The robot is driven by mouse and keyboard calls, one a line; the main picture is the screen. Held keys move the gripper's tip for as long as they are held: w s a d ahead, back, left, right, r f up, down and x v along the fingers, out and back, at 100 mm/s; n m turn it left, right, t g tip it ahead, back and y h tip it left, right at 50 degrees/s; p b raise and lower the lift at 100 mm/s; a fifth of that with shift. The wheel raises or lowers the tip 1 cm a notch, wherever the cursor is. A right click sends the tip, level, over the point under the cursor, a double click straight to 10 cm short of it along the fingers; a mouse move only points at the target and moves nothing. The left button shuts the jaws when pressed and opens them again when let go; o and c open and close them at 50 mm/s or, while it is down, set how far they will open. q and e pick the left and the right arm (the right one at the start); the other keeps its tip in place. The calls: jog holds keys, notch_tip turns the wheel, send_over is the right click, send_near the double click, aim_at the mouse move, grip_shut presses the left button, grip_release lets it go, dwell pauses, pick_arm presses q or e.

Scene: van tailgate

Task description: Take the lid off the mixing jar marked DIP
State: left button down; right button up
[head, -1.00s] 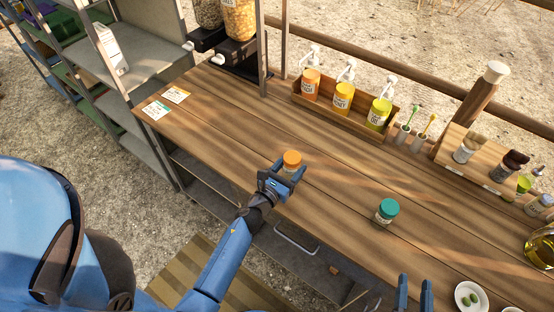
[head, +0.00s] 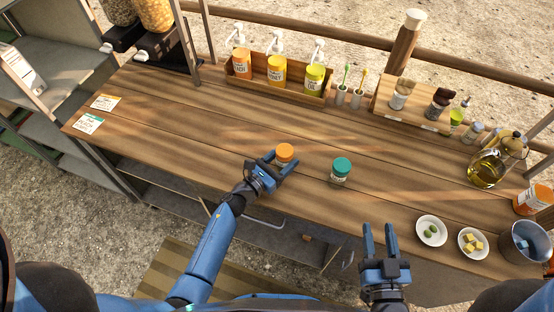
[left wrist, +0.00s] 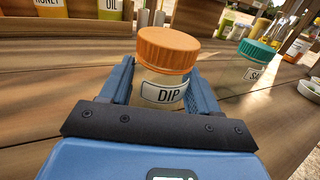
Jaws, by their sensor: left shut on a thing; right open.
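The mixing jar marked DIP (left wrist: 162,92) stands upright on the wooden counter, with its orange lid (left wrist: 168,48) on top. The orange lid also shows in the head view (head: 285,150). My left gripper (head: 280,162) is shut around the jar's body, below the lid, with one finger on each side and the DIP label facing the wrist camera. My right gripper (head: 381,232) is open and empty, to the right of the jar and nearer the front edge.
A teal-lidded jar (head: 341,171) stands right of the DIP jar. Two small white dishes (head: 423,241) (head: 461,250) and a metal bucket (head: 515,258) are at the right. Pump bottles stand in a wooden box (head: 300,92) at the back. The counter's middle is clear.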

pick_arm(q)
jog(key=shift+s+d+r+p, duration=0.1)
jog(key=shift+d+r+p, duration=0.15)
jog(key=shift+r+p, duration=0.4)
jog(key=r+p, duration=0.2)
jog(key=r, duration=0.1)
jog(key=d+r+p, duration=0.1)
jog(key=r+p, duration=0.2)
jog(key=r, duration=0.1)
jog(key=r+p, duration=0.3)
jog(key=r, duration=0.1)
jog(key=shift+s+d+r, duration=0.15)
jog(key=shift+s+d, duration=0.1)
jog(key=shift+w+a+r+n+t+y+p, duration=0.65)
jog(key=shift+a+r+n+t+y+p, duration=0.35)
jog(key=shift+r, duration=2.4)
notch_tip(320, 180, down, 20)
jog(key=b, duration=1.4)
jog(key=shift+a+r, duration=0.1)
jog(key=shift+r, duration=0.05)
jog(key=shift+f+b, duration=0.2)
jog(key=shift+b, duration=0.2)
jog(key=shift+c, duration=1.2)
grip_release()
